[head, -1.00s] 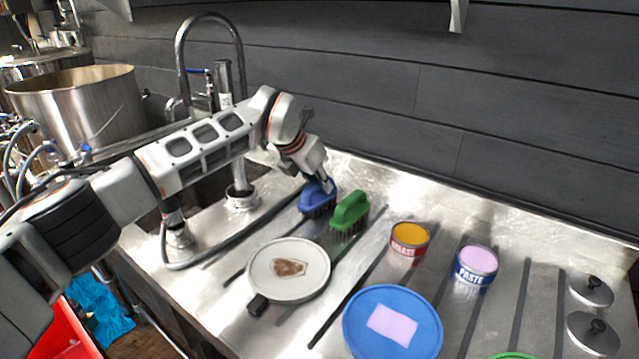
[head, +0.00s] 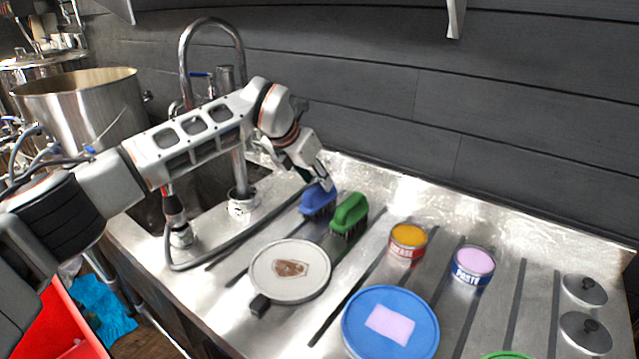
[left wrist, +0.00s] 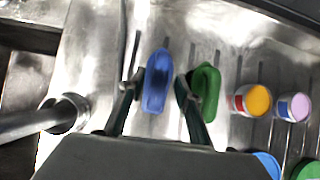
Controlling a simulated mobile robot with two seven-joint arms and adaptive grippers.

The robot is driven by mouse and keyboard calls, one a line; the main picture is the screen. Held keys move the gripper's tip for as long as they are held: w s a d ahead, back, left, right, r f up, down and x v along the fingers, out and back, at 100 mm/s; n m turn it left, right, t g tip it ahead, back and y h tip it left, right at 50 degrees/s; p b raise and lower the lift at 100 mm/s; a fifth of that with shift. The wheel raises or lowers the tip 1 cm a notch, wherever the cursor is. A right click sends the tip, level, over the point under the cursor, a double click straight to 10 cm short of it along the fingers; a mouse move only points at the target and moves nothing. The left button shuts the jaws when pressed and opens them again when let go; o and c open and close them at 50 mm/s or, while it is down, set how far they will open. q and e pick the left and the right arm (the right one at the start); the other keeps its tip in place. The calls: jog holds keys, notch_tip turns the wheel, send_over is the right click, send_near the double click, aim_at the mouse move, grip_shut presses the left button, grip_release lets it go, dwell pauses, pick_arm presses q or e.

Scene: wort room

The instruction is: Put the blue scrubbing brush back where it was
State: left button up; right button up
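The blue scrubbing brush (head: 318,203) stands bristles down on the metal counter, just left of the green brush (head: 349,214). In the left wrist view the blue brush (left wrist: 157,85) lies between my two fingers, with a narrow gap on each side. My left gripper (head: 322,182) is over the top of the blue brush, open. It also shows in the left wrist view (left wrist: 160,82), where the right finger overlaps the near side of the green brush (left wrist: 206,88). My right gripper is in neither view.
A white round lid (head: 290,272) with a brown patch lies in front of the brushes. A yeast can (head: 407,246), a paste can (head: 472,268) and a blue tub (head: 390,322) stand to the right. The sink tap (head: 240,80) rises behind my arm.

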pick_arm(q)
jog(key=p+v, duration=0.1)
jog(key=v, duration=0.6)
jog(key=shift+r, duration=0.15)
jog(key=shift+s+a+r+p, duration=0.3)
jog(key=shift+s+r, duration=0.1)
jog(key=shift+r, duration=0.15)
pick_arm(e)
jog(key=shift+s+d+f, duration=0.1)
jog(key=shift+s, duration=0.45)
